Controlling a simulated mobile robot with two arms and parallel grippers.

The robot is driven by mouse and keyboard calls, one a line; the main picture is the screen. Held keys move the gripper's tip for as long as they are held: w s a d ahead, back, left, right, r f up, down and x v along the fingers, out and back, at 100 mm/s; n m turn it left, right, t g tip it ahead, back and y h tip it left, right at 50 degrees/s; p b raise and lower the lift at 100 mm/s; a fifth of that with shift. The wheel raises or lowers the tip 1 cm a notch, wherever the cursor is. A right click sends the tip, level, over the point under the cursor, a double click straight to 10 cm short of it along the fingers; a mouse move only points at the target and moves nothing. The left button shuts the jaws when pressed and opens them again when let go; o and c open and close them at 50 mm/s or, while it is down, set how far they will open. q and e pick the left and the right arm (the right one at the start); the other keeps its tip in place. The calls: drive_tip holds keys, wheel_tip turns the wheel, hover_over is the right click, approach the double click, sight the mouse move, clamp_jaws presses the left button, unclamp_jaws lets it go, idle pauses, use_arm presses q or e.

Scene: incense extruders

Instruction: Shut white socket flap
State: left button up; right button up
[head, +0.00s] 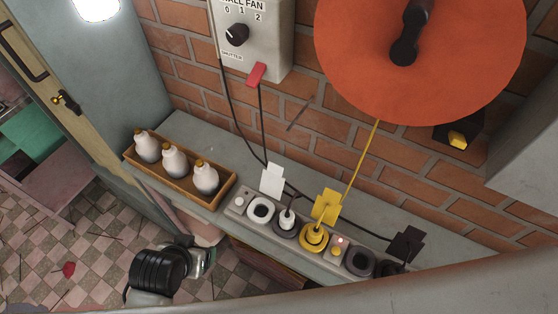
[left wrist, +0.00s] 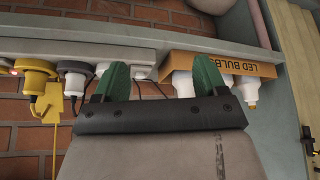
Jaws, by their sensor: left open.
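The white socket flap (head: 271,180) stands raised behind the white socket (head: 261,210), near the left end of the socket strip (head: 239,202). The socket's opening is uncovered and no plug shows in it. My left gripper (head: 207,254) is in front of the shelf, lower and to the left of the white socket, apart from it. In the left wrist view its two green fingers (left wrist: 158,80) are spread and empty. A pale part shows between them at the shelf edge, but I cannot tell whether it is the white socket. My right gripper is not in view.
A yellow flap (head: 326,206) and a black flap (head: 405,243) also stand raised. A plug with a cord sits in the grey socket (head: 286,226), another in the yellow socket (head: 314,238). A wooden tray of bulbs (head: 228,188) lies left of the strip. Cords hang behind.

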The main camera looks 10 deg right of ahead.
use_arm(q)
drive_tip(key=w+d+r+m+t+h, duration=0.25)
drive_tip(key=w+d+r, duration=0.25)
drive_tip(key=w+d, duration=0.25)
drive_tip(key=m+t+h, duration=0.2)
drive_tip(key=t+h, duration=0.1)
drive_tip(key=h, duration=0.1)
approach(276, 165)
drive_tip(key=p+x, duration=0.1)
drive_tip(key=x, duration=0.9)
drive_tip(key=shift+w+d+f, duration=0.1)
drive_tip(key=shift+w+f, duration=0.1)
drive_tip(key=shift+w+d+f, duration=0.3)
drive_tip(key=shift+w+d, duration=0.05)
drive_tip(key=shift+w, duration=0.1)
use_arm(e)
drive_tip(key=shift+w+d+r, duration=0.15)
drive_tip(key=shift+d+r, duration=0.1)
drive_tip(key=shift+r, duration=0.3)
